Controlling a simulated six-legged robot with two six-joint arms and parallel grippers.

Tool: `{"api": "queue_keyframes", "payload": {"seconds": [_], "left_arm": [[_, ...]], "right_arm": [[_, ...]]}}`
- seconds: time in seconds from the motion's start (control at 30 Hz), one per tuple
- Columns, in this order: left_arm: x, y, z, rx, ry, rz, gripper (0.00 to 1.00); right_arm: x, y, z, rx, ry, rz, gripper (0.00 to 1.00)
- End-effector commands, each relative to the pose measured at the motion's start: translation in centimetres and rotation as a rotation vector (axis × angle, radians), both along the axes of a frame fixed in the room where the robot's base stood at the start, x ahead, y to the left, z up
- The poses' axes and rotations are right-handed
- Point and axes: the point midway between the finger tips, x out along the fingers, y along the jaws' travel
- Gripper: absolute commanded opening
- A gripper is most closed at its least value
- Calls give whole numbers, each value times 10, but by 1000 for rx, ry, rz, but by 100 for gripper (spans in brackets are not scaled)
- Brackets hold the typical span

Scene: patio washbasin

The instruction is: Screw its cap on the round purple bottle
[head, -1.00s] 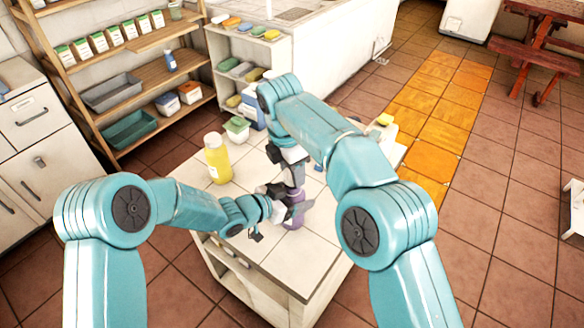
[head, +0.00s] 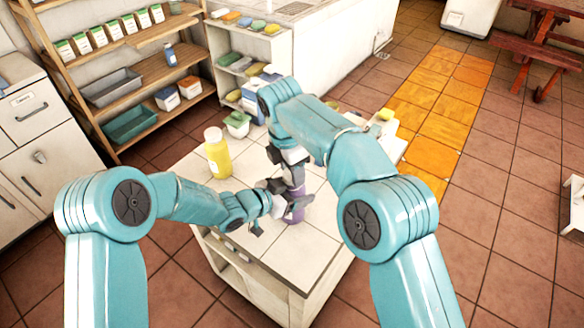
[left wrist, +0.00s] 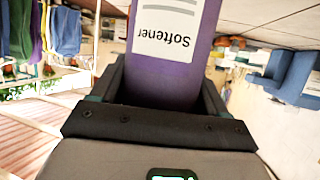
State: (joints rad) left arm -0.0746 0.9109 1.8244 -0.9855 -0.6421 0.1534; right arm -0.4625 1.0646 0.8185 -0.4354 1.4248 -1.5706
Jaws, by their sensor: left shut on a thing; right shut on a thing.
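The round purple bottle (head: 297,212) stands upright on the white tiled table, partly hidden by my grippers. In the left wrist view the purple bottle (left wrist: 174,80) fills the space between the jaws, its white "Softener" label upside down in the picture. My left gripper (head: 283,202) is shut around the bottle's side. My right gripper (head: 294,186) points down over the bottle's top and is shut on what must be the cap. The cap itself is hidden, so I cannot tell how it sits on the neck.
A yellow bottle with a white cap (head: 217,153) stands on the table to the left. A small white-and-green tub (head: 237,124) is behind it. The table top (head: 300,262) is bare at the front. Wooden shelves (head: 167,78) with bins stand at the back left.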

Motion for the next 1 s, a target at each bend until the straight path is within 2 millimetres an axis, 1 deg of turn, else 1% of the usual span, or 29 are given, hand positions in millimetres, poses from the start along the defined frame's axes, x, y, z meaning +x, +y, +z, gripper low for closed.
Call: {"api": "queue_keyframes", "payload": {"seconds": [0.03,0.5,0.53,0.57,0.7,0.8,1.0], "left_arm": [[-2,0,-3,5,7,-1,20],[-2,0,-4,5,9,-2,20],[-2,0,-4,5,9,-2,0],[-2,0,-4,5,9,-2,0],[-2,0,-4,5,9,-2,0],[-2,0,-4,5,9,-2,0],[-2,0,-4,5,9,-2,0]], "right_arm": [[0,0,-1,-1,1,0,21],[0,0,-11,-1,1,0,21],[0,0,-11,0,1,-2,21],[0,0,-11,0,1,-11,21],[1,0,-11,1,0,-181,21],[1,0,-11,1,0,-272,21],[1,0,-10,1,-1,-286,21]]}}
